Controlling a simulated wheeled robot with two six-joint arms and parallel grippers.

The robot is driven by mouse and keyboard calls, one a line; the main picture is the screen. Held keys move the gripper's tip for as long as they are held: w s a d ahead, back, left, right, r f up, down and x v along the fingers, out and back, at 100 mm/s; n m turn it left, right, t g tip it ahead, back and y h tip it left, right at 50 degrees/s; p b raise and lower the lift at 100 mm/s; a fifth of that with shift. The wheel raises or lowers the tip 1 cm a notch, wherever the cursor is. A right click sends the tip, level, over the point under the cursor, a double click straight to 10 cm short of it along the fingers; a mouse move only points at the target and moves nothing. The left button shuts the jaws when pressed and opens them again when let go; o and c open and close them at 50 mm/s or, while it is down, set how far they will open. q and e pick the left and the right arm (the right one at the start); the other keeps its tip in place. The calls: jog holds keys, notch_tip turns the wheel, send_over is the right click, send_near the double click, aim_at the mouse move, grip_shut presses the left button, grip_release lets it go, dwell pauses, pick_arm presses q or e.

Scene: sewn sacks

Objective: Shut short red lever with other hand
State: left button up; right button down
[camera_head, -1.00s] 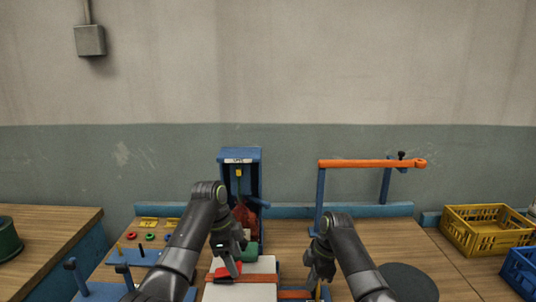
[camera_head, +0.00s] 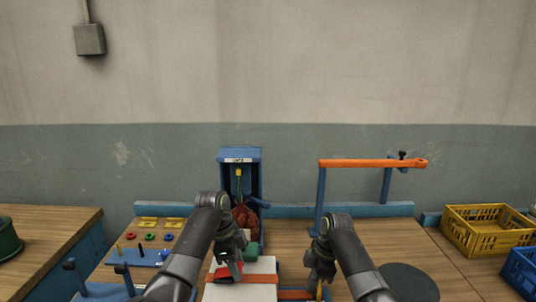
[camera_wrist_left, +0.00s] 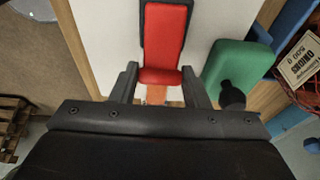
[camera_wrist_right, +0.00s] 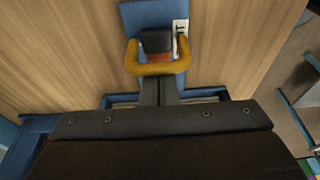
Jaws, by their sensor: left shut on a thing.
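The short red lever, a red plate in a dark frame, lies over a white block (camera_head: 262,266). It shows in the left wrist view (camera_wrist_left: 164,42) and partly in the head view (camera_head: 226,271). My left gripper (camera_head: 231,258) is shut on the lever's near end, one finger on each side. An orange strap (camera_head: 294,295) crosses the block and shows just below the lever. My right gripper (camera_head: 319,281) has its fingers together at a yellow looped handle (camera_wrist_right: 155,70); I see nothing between them. A dark block shows inside the loop.
A green block (camera_wrist_left: 238,68) stands close right of the lever. A blue frame (camera_head: 240,155) holding a reddish-brown sack (camera_head: 245,219) is behind. An orange bar (camera_head: 370,163) stands on posts at the right. A yellow crate (camera_head: 486,232) is further right.

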pick_arm(q)
jog(key=shift+s+f, duration=0.1)
jog(key=shift+f, duration=0.25)
pick_arm(e)
jog(key=shift+d+f, duration=0.1)
jog(key=shift+d, duration=0.05)
pick_arm(q)
jog(key=shift+d+f, duration=0.15)
jog(key=shift+f, duration=0.5)
jog(key=o, duration=0.8)
jog(key=shift+r, duration=0.1)
jog(key=shift+o, duration=0.2)
jog(key=shift+r, duration=0.1)
pick_arm(e)
jog(key=shift+w, duration=0.1)
pick_arm(q)
jog(key=shift+r, duration=0.55)
jog(key=shift+d+r+v, duration=0.1)
jog(key=shift+d+v, duration=0.15)
jog(key=shift+v, duration=0.85)
jog(key=shift+d+r+v, duration=0.1)
jog(key=shift+d+v, duration=0.2)
jog(key=shift+v, duration=0.85)
jog(key=shift+d+v, duration=0.25)
jog(key=shift+v, duration=0.85)
